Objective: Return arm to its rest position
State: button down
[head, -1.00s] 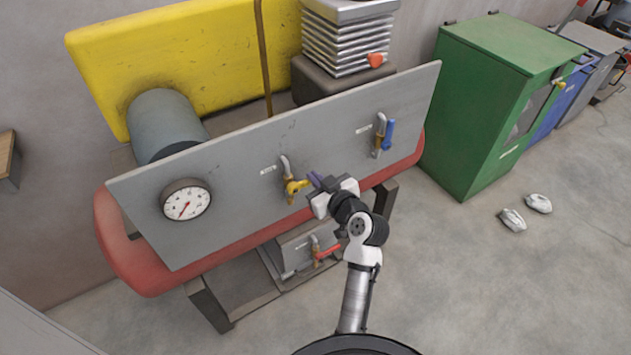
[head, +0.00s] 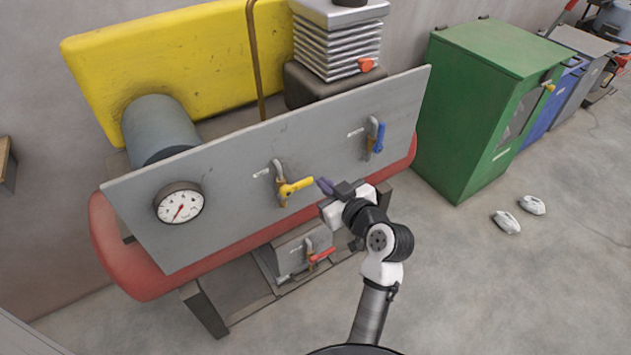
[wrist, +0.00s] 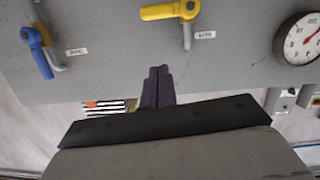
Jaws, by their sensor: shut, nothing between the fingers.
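My gripper (head: 325,187) is shut and empty, its dark fingers together just right of the yellow valve handle (head: 297,187) in the head view. In the wrist view my gripper (wrist: 158,75) points at the grey panel (wrist: 100,80), with the fingers closed side by side. The yellow handle also shows in the wrist view (wrist: 157,12), apart from the fingertips. My arm reaches up from the bottom of the head view.
The grey panel (head: 230,195) carries a gauge (head: 180,203) and a blue valve handle (head: 380,138). A red handle (head: 322,255) sits below. A green cabinet (head: 470,110) stands right, with white shoes (head: 507,222) on open floor.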

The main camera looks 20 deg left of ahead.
jog(key=shift+v, duration=1.1)
jog(key=shift+r, duration=0.1)
